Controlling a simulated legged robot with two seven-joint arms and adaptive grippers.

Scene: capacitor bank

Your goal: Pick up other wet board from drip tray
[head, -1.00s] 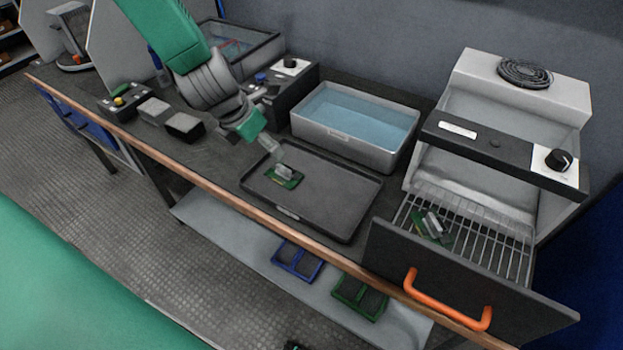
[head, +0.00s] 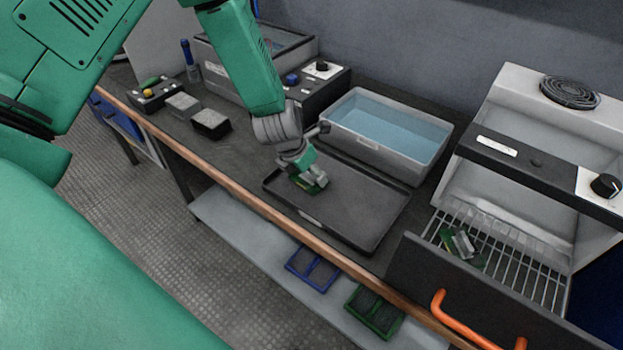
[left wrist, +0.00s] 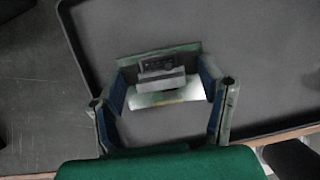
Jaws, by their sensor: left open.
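The wet board (head: 304,187), green with grey parts on it, lies at the left end of the dark drip tray (head: 352,222). My left gripper (head: 309,177) is low over this board and partly hides it in the head view. In the left wrist view the open fingers of the left gripper (left wrist: 164,100) stand on either side of the board (left wrist: 166,84), with gaps showing. I cannot tell whether they touch it. A second green board (head: 461,246) sits on the wire rack of the open drawer at the right. My right gripper is not in view.
A grey basin of blue liquid (head: 385,132) stands just behind the tray. The drawer (head: 470,300) with an orange handle is pulled out at the right. Small grey blocks (head: 210,123) stand to the left. The right part of the tray is empty.

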